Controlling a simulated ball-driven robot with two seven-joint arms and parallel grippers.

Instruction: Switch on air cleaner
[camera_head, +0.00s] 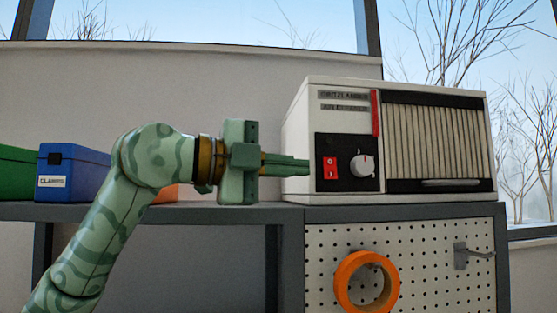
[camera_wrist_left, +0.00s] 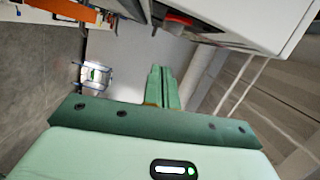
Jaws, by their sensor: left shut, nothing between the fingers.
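The air cleaner (camera_head: 304,128) is a white box with a pleated grille, standing on the grey shelf in the head view. I cannot tell whether the fingertips touch the panel. In the left wrist view the shut fingers (camera_wrist_left: 160,85) point past a white casing (camera_wrist_left: 255,15) at the top right. My right gripper is in neither view.
A blue box (camera_head: 75,172) labelled "CLAMPS" and a green box (camera_head: 17,172) stand on the shelf (camera_head: 240,213) at left. An orange object (camera_head: 165,193) is partly hidden behind my arm. Below, an orange ring (camera_head: 341,288) hangs on a pegboard (camera_head: 430,275) beside a metal hook (camera_head: 480,254).

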